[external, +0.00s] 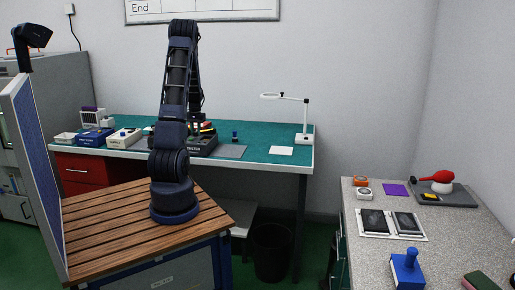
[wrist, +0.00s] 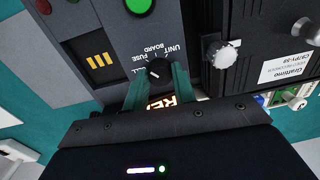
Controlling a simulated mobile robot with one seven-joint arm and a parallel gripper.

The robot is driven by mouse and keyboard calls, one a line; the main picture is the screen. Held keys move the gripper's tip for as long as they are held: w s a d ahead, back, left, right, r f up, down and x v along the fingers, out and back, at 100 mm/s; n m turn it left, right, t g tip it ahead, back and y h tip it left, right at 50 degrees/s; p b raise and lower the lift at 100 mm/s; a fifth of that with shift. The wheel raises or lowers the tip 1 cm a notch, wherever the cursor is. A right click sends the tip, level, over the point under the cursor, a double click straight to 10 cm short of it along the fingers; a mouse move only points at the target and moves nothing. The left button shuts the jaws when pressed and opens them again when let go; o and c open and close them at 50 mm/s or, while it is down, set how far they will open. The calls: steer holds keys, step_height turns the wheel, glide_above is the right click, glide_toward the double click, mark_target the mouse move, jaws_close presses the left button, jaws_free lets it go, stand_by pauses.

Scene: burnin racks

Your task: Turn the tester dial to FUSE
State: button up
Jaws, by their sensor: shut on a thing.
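The tester (wrist: 105,20) is a dark grey box on the green bench. Its black dial (wrist: 155,70) has a white pointer line and sits among small upside-down labels, CELL, BOARD, UNIT and FUSE among them. My gripper (wrist: 158,80) has its greenish fingers on either side of the dial and is shut on it. I cannot tell for certain which label the pointer faces. A lit display (wrist: 162,102) with orange letters shows partly between the fingers. In the external view the tester (external: 203,147) is partly behind my arm, and my gripper is hidden.
A green button (wrist: 138,5) and a yellow-striped slot (wrist: 101,60) are on the tester's face. A black unit with a silver knob (wrist: 219,53) stands close beside it. A magnifier lamp (external: 303,125) stands at the bench's right end. A slatted wooden top (external: 110,220) is in front.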

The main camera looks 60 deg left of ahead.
steer(key=o, duration=1)
steer(key=r, duration=1)
steer(key=shift+w+d+r, duration=0.15)
steer(key=shift+w+r, duration=0.05)
steer(key=shift+r, duration=0.2)
